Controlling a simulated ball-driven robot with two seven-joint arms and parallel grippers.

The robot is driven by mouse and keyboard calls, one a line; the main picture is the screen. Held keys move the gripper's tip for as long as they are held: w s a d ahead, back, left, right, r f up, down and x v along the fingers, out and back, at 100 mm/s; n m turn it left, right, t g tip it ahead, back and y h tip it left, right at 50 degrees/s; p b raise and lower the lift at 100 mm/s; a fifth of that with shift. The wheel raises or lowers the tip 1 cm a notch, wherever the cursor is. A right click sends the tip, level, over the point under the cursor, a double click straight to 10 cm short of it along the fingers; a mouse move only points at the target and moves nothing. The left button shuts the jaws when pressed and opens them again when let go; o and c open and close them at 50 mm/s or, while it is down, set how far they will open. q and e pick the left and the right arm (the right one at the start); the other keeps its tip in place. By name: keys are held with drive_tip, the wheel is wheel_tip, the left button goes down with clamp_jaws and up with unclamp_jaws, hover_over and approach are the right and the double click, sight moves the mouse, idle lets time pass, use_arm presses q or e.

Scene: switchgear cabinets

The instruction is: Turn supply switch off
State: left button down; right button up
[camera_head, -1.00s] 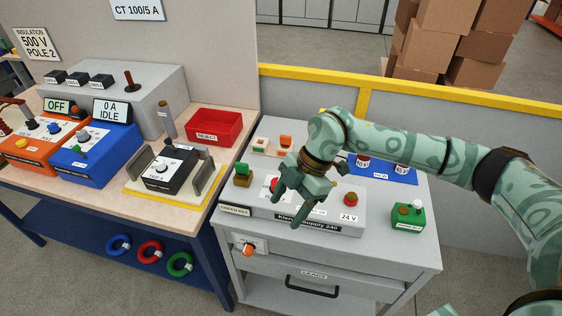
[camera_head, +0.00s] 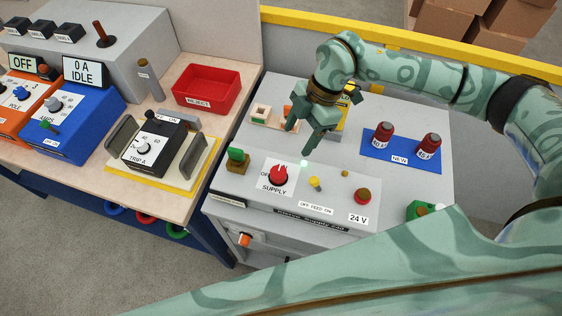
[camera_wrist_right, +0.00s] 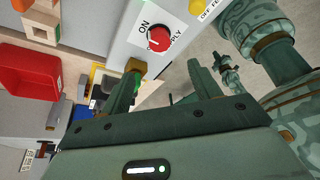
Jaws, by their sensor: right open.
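The supply switch (camera_head: 278,176) is a red knob on a white label reading SUPPLY, on top of the grey 24 V supply box. In the right wrist view the red knob (camera_wrist_right: 159,38) is at the top, with ON printed beside it. I cannot tell which mark the knob points to. My right gripper (camera_head: 299,139) is open and empty, pointing down above the far side of the box, behind the knob and apart from it. Its spread fingers also show in the right wrist view (camera_wrist_right: 163,68), below the knob. A small, dark claw-like shape (camera_wrist_right: 228,76) there may be my left gripper.
A blue mat (camera_head: 402,166) with red-topped pieces lies at right. A red tray (camera_head: 207,90) is on the left bench.

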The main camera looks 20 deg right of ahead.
sight(279, 171)
drive_tip(key=x, duration=1.3)
drive_tip(key=shift+f, duration=0.2)
drive_tip(key=c, duration=1)
